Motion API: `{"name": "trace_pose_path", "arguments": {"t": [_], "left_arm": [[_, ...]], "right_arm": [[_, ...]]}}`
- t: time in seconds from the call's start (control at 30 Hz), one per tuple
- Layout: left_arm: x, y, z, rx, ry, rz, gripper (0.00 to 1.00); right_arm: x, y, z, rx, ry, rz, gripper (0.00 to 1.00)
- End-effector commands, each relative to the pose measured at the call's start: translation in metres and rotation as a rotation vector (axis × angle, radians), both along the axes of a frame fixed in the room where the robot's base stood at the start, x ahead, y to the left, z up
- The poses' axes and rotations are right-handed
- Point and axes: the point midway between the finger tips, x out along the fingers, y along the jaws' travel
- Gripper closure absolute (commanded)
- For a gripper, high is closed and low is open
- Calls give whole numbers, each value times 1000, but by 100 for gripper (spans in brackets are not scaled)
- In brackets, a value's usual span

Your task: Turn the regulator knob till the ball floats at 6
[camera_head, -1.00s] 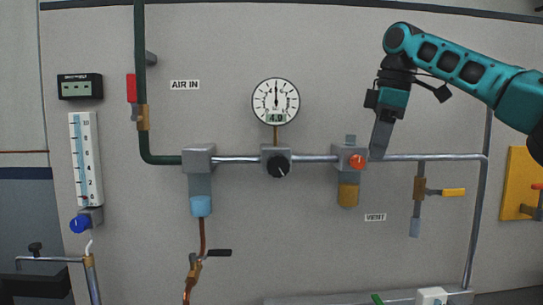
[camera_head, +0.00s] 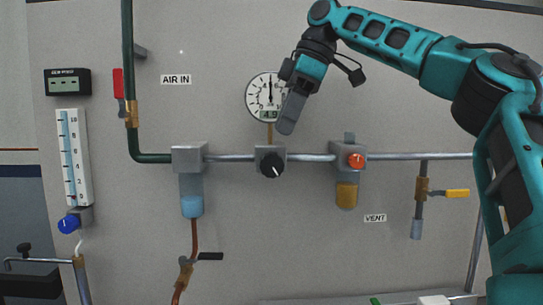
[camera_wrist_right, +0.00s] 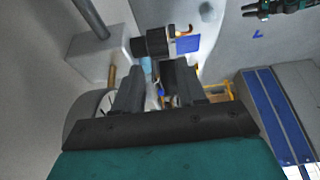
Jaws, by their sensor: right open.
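The black regulator knob (camera_head: 272,165) with a white mark sits on a grey block below the round gauge (camera_head: 266,97), whose small display seems to read 4.9. My right gripper (camera_head: 288,118) is open and empty, above and slightly right of the knob, and covers part of the gauge's right side. In the right wrist view the black knob (camera_wrist_right: 155,42) lies beyond the two open fingers (camera_wrist_right: 157,80), apart from them. The flow tube (camera_head: 75,155) with a 0 to 10 scale is at the left; its ball is too small to place surely.
A blue knob (camera_head: 69,223) is under the flow tube. A red-orange button (camera_head: 356,160) on another block is right of the regulator. A horizontal pipe (camera_head: 232,157) joins the blocks. A yellow-handled valve (camera_head: 457,193) is at the right. The panel below the regulator is clear.

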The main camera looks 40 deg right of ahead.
Motion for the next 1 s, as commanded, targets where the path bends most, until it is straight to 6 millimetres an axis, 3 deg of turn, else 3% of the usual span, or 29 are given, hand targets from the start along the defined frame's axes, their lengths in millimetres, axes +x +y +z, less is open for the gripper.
{"name": "trace_pose_path", "arguments": {"t": [0.2,0.4,0.8,1.0], "left_arm": [[-3,0,-1,1,6,0,57],[-3,0,-2,1,7,-1,57],[-3,0,-2,2,7,-1,57],[-3,0,-2,2,6,-1,57]], "right_arm": [[10,12,-40,-1,3,2,60],[17,19,-62,0,1,0,60],[19,21,-69,-1,0,-1,60],[19,21,-69,-1,0,-1,78]]}}
